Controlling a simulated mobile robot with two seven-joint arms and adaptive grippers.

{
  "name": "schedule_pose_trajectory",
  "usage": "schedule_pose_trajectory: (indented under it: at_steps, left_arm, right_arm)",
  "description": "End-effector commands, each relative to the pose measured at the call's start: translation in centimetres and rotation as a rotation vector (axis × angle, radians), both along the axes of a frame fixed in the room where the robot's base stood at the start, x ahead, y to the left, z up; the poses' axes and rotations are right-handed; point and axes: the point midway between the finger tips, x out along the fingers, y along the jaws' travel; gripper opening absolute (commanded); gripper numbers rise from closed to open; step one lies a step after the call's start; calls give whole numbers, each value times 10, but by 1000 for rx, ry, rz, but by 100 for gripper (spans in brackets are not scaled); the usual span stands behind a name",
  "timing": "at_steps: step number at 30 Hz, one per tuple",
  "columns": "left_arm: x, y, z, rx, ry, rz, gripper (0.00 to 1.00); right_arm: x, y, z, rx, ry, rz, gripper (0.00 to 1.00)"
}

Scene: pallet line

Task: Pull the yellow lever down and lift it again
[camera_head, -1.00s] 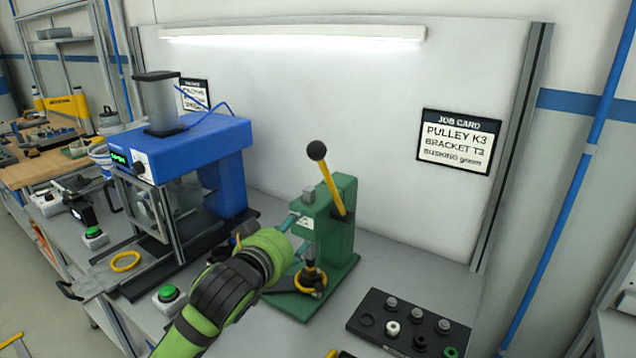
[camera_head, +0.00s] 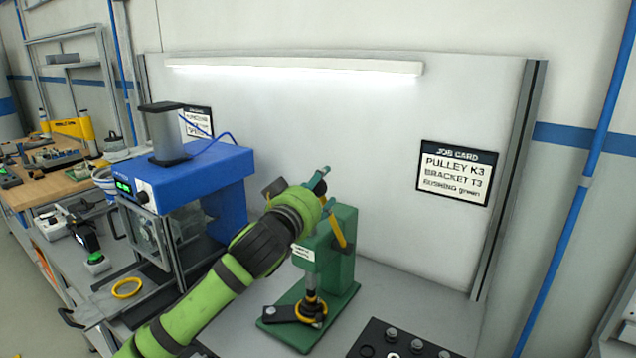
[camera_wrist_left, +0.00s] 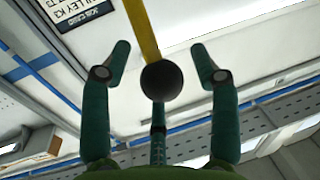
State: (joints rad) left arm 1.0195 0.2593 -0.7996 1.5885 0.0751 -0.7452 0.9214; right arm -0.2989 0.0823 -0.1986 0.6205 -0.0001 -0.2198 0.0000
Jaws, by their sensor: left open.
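The yellow lever (camera_head: 338,232) rises from the green press (camera_head: 342,262). In the left wrist view the lever (camera_wrist_left: 142,32) ends in a black ball knob (camera_wrist_left: 161,81). The knob lies between the two teal fingers of my left gripper (camera_wrist_left: 160,62), which are open with a gap on each side of it. A yellow-ringed part (camera_head: 311,309) sits at the foot of the press. My right gripper is not in view.
A blue machine (camera_head: 190,172) stands left of my arm. A black tray (camera_head: 372,343) with small parts is at the front right, cut off by the frame. A job card (camera_head: 455,172) hangs on the back panel.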

Motion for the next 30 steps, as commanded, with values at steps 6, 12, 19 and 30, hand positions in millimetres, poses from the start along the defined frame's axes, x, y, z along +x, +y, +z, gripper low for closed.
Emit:
schedule_pose_trajectory:
  at_steps: [6,12,19,30]
  left_arm:
    - [4,-2,-1,1,0,0,61]
    - [4,-1,-1,1,0,0,37]
    - [3,-1,-2,2,3,0,0]
    - [-6,4,-19,-28,-35,-1,0]
  right_arm:
    - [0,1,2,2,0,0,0]
    - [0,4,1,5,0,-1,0]
    - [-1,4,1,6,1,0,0]
    - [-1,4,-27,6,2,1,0]
